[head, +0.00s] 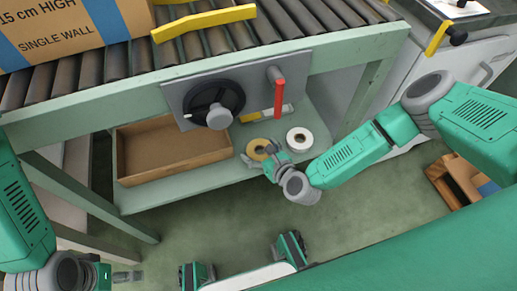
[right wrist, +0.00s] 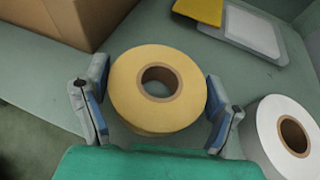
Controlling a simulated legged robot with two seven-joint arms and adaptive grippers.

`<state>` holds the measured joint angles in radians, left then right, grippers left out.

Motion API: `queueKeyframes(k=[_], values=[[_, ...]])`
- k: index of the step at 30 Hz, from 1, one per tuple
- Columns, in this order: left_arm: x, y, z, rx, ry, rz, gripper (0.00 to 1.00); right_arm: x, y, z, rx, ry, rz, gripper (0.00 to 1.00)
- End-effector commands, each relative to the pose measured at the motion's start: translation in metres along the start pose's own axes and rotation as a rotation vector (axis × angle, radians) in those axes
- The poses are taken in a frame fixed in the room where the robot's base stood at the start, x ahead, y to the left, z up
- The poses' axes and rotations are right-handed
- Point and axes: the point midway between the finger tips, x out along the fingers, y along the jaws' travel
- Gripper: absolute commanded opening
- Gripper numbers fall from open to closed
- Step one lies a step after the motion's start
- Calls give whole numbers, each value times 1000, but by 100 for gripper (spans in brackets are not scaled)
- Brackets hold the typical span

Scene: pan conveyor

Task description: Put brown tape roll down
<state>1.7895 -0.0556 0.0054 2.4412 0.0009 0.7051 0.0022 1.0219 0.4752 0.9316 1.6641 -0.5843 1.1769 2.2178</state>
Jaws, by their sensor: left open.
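The brown tape roll (head: 258,147), tan with a brown core, is on or just above the lower shelf (head: 150,200) under the conveyor. In the right wrist view the roll (right wrist: 125,90) lies flat between the two fingers of my right gripper (right wrist: 158,95). The fingertips are very close to its sides; I cannot tell whether they press on it. In the head view my right gripper (head: 270,158) reaches in from the right and partly covers the roll. My left gripper (head: 127,276) is open and empty at the lower left, away from the shelf.
A white tape roll (head: 299,139) stands close on the right. An open cardboard box (head: 205,160) is left of the rolls. A yellow-and-grey item (head: 248,118) lies behind them. A red-handled lever (head: 279,98) and black handwheel (head: 200,103) overhang the shelf.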

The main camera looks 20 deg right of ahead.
Motion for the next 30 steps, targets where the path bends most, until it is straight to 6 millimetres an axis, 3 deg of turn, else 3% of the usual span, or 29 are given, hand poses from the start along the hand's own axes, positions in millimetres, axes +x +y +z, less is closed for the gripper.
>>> queueKeyframes(k=[12,24,30], values=[[-3,-1,0,-2,0,-1,87,-7,1,1,-1,3,0,93],[-32,0,-2,-1,0,0,87,-86,2,3,-1,4,0,93],[-40,-1,-2,-1,0,-1,87,-113,2,2,-3,4,-1,93]])
